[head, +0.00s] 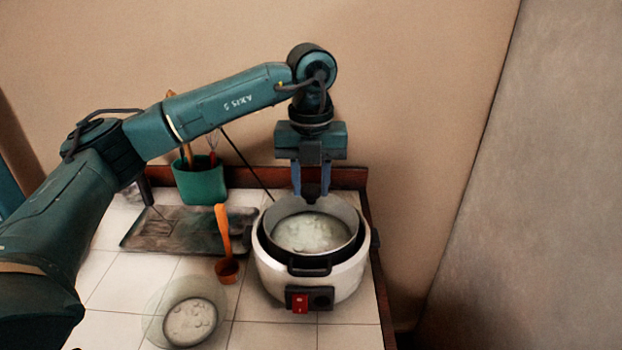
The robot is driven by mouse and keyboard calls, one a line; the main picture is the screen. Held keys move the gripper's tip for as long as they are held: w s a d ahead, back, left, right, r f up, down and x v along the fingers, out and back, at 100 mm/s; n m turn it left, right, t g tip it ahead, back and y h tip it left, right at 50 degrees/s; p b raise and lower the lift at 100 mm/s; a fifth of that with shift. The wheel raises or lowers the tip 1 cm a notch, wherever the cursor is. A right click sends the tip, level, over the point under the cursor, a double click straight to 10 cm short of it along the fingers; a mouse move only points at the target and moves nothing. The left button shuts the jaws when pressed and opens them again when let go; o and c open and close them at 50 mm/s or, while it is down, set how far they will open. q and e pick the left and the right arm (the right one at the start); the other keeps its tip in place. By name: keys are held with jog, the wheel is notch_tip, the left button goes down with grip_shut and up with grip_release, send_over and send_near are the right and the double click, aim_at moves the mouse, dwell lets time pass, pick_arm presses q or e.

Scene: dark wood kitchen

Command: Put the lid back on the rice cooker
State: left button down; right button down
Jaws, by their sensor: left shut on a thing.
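The rice cooker (270,274) is white with a red switch on its front and stands on the tiled counter. Its grey inner pot (343,211) is uncovered, with pale contents and a dark handle at the front. The right gripper is out of view.
An orange-handled ladle (223,230) stands between the cooker and a dark tray (175,228). A green utensil holder (199,182) is at the back. A raised wooden edge (347,178) runs along the back; the wall is close on the right.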

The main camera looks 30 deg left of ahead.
aim_at(311, 188)
pick_arm(q)
jog(key=shift+f, duration=0.15)
jog(key=c, duration=1)
grip_release()
notch_tip(311, 188, up, 13)
jog(key=shift+r+p, duration=0.1)
jog(key=shift+p, duration=0.55)
